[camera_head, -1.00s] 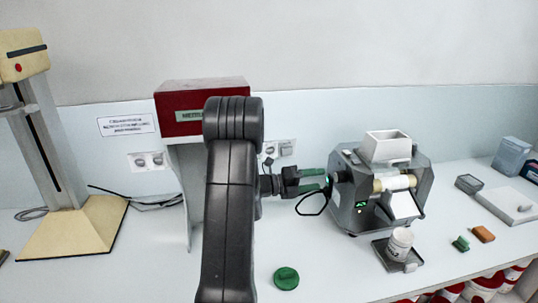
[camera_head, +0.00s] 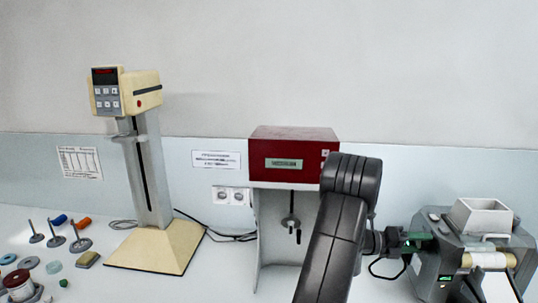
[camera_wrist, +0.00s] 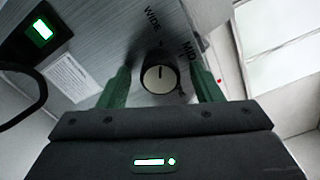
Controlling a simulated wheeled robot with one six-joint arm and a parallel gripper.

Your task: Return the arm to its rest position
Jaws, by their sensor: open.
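My gripper (camera_head: 418,241) is at the left side of the grey mill (camera_head: 468,245), with my dark arm reaching up from the bottom of the head view. In the wrist view my gripper (camera_wrist: 160,95) has its two green fingers apart, one on each side of a round dark knob (camera_wrist: 158,73) with a pale face. The lettering "WIDE" and "MID" is printed around the knob on the mill's side panel. The fingers look clear of the knob, but I cannot tell how far. Nothing is held.
A red-topped instrument (camera_head: 293,147) stands behind my arm. A cream stand with a display (camera_head: 150,170) is to its left. Several small parts and a spool (camera_head: 19,285) lie at the far left. Cables run along the wall. The bench between the stand and my arm is mostly clear.

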